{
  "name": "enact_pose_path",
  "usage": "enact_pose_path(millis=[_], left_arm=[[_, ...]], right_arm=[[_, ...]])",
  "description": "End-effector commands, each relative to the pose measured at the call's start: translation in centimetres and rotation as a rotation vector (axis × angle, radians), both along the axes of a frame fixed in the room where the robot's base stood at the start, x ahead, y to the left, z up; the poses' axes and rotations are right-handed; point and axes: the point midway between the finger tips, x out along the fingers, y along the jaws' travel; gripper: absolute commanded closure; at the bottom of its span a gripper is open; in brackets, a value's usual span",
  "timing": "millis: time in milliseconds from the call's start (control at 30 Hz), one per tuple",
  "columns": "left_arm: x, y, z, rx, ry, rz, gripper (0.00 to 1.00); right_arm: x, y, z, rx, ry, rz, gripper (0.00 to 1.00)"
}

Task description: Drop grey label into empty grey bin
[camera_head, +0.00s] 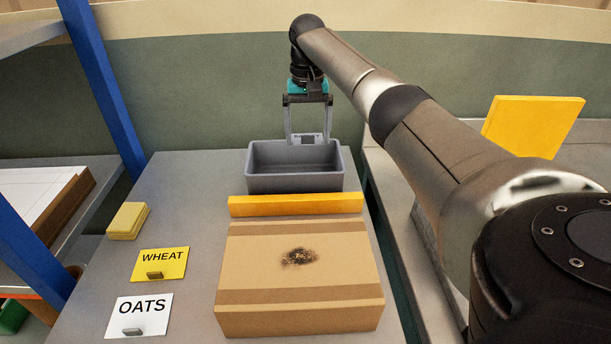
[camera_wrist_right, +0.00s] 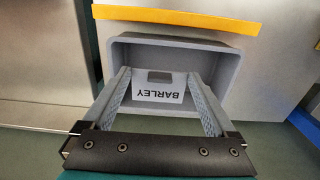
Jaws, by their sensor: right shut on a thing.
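The grey label (camera_head: 307,139) is a small pale card with a dark tab. In the wrist view the card (camera_wrist_right: 160,92) reads BARLEY, upside down. My right gripper (camera_head: 307,138) is shut on it, with one finger at each side edge. The grey bin (camera_head: 295,184) stands at the far end of the grey table, and its visible inside is empty. The gripper points down and holds the label over the bin opening, near the back rim in the head view. In the wrist view the bin (camera_wrist_right: 232,75) surrounds the label. My left gripper is not in view.
A yellow bar (camera_head: 296,205) and a cardboard box (camera_head: 300,272) with a dark stain lie in front of the bin. WHEAT (camera_head: 160,264) and OATS (camera_head: 139,316) cards and a yellow stack (camera_head: 128,221) lie left. A yellow panel (camera_head: 533,127) stands right.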

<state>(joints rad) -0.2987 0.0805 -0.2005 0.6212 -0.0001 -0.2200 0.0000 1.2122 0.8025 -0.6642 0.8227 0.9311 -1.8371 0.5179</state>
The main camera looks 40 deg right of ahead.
Motion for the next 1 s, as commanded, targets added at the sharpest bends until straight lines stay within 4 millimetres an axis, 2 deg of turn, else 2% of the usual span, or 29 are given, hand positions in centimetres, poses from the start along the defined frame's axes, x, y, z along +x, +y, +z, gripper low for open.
enact_pose_path(millis=[33,200,467,700,800,1000], left_arm=[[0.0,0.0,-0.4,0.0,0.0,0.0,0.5],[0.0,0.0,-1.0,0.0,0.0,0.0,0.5],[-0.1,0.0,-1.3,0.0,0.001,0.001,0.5],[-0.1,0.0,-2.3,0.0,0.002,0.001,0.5],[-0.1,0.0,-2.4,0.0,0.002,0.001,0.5],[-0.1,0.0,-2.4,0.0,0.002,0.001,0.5]], right_arm=[[-0.1,-0.1,-1.7,-0.001,0.005,-0.001,0.59],[-0.1,0.0,-5.4,-0.001,0.002,0.0,0.59],[0.0,0.0,-7.7,0.001,0.001,-0.001,0.59],[-0.1,0.0,-11.9,0.0,0.001,-0.001,0.59],[0.0,0.1,-12.6,0.0,0.0,0.0,0.59],[0.0,0.0,-12.6,0.0,-0.001,0.0,0.59]])
